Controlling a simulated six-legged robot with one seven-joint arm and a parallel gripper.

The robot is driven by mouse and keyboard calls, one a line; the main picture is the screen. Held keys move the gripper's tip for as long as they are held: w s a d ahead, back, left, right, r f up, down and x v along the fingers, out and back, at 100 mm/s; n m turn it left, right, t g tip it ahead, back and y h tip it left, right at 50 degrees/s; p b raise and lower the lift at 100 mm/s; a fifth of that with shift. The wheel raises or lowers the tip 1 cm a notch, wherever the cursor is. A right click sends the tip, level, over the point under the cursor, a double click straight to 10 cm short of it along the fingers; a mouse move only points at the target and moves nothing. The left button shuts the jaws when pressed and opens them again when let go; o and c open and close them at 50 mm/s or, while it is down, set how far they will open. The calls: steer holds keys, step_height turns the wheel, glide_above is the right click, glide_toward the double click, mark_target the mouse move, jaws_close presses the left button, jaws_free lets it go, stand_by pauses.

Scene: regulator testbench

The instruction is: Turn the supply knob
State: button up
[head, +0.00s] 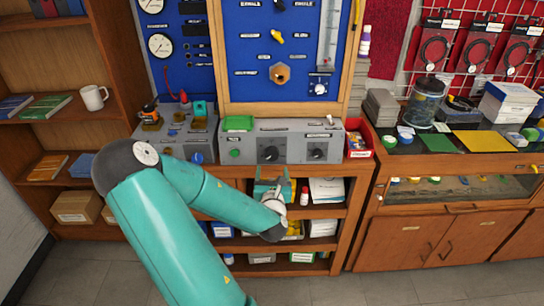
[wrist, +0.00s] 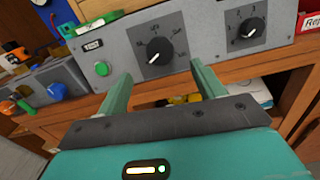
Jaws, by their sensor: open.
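A grey control box (head: 240,146) on the bench carries a large black knob (head: 270,154) on the left and a smaller black knob (head: 318,154) on the right. Both have white pointer lines; I cannot read which label says supply. In the wrist view the large knob (wrist: 159,51) appears between and beyond my fingertips, and the smaller knob (wrist: 249,28) is to their right. My gripper (wrist: 160,80) is open and empty, its two green fingers apart and pointing at the box. In the head view my gripper (head: 273,183) is just below the box's front, apart from the large knob.
A green button (wrist: 103,68) is left of the large knob. A grey box with a blue knob (head: 197,158) stands to the left, and a red bin (head: 359,138) to the right. The wooden bench edge and shelves with small boxes (head: 326,190) lie close below and behind my gripper.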

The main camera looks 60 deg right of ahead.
mark_target(272, 156)
steer(key=x, duration=0.9)
steer(key=shift+w+d, duration=0.15)
steer(key=c, duration=1)
